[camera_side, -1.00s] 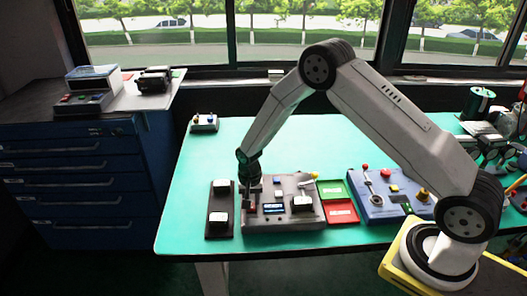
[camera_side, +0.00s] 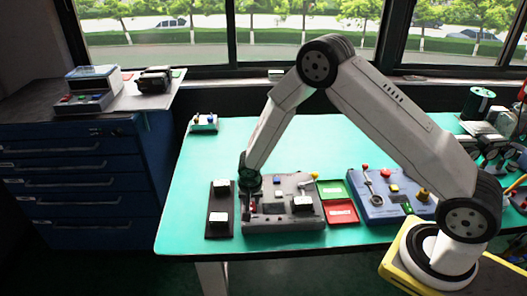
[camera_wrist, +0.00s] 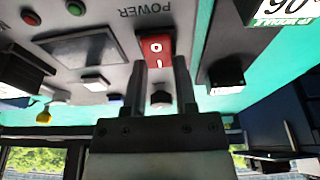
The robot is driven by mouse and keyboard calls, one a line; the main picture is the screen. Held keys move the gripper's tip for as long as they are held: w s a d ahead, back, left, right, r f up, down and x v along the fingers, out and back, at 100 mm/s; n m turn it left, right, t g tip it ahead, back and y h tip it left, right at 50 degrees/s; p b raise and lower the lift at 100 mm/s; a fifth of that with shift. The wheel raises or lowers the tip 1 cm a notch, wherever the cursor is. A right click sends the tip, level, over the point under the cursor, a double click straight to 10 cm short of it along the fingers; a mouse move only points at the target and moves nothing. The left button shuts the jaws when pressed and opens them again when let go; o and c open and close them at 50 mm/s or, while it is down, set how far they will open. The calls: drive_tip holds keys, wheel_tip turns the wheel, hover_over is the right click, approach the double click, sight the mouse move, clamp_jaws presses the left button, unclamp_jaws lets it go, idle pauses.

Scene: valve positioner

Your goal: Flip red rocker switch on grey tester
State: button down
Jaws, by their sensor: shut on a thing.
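The grey tester (camera_side: 285,222) sits on the green table. It carries a display, small buttons, a white-topped block and a yellow-tipped lever. My gripper (camera_side: 251,200) reaches down onto its left part from above and hides much of the switch there. In the wrist view the red rocker switch (camera_wrist: 155,46), marked with a white O and a white bar, lies beside the upside-down word POWER. The two fingertips of my gripper (camera_wrist: 158,68) stand at the switch, shut on it. How the rocker is tilted is hard to tell.
A dark plate (camera_side: 220,228) with two white-topped blocks stands close left of the tester. Green (camera_side: 330,189) and red (camera_side: 341,213) trays lie to its right, then a blue device (camera_side: 385,208). A small box (camera_side: 204,122) is at the back left. The table behind the tester is clear.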

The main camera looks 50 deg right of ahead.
drive_tip(key=shift+d, duration=0.1)
idle(0.5)
drive_tip(key=shift+c, duration=2)
unclamp_jaws()
drive_tip(key=shift+r, duration=0.1)
drive_tip(key=shift+v, duration=3.75)
drive_tip(key=shift+s, duration=0.2)
drive_tip(key=shift+r, duration=0.1)
